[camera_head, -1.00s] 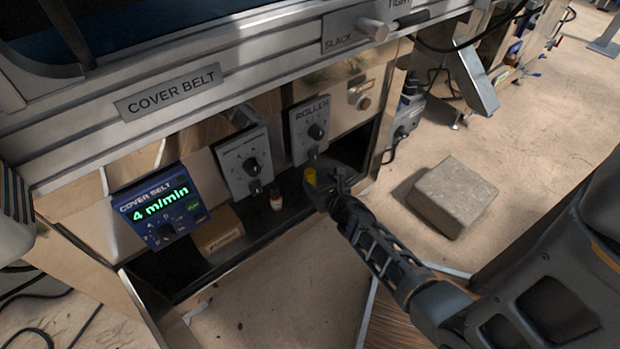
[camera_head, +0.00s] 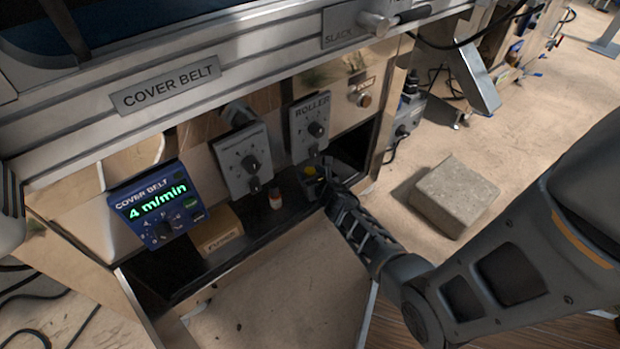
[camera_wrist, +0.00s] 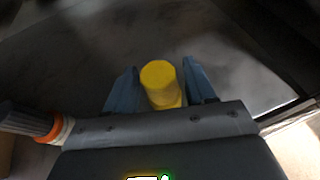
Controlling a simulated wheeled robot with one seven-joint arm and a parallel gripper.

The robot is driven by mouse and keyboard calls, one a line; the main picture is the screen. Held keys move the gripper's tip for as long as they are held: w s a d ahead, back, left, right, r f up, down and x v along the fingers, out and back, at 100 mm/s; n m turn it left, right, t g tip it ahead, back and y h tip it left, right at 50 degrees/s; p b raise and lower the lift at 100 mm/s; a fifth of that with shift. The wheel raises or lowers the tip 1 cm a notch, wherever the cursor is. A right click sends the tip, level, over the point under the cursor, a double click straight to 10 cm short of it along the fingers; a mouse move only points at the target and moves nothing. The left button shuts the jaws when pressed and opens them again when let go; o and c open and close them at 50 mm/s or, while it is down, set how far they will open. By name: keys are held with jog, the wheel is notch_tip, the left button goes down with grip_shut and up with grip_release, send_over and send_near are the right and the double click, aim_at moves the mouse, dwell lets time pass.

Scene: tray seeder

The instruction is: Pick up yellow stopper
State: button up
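The yellow stopper (camera_head: 310,170) is on the dark shelf below the ROLLER panel, partly hidden by my gripper in the head view. In the wrist view the yellow stopper (camera_wrist: 160,78) is a short cylinder seen from above. My gripper (camera_head: 316,179) reaches in from the right. In the wrist view my gripper (camera_wrist: 160,70) has one blue-grey finger on each side of the stopper. Contact is unclear.
A small bottle with an orange-red band (camera_head: 275,198) stands left of the stopper, also in the wrist view (camera_wrist: 38,122). A cardboard box (camera_head: 218,232) and blue display (camera_head: 158,206) are further left. The ROLLER panel (camera_head: 309,127) hangs close above. A stone block (camera_head: 454,196) lies right.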

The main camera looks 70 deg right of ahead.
jog(key=c, duration=0.8)
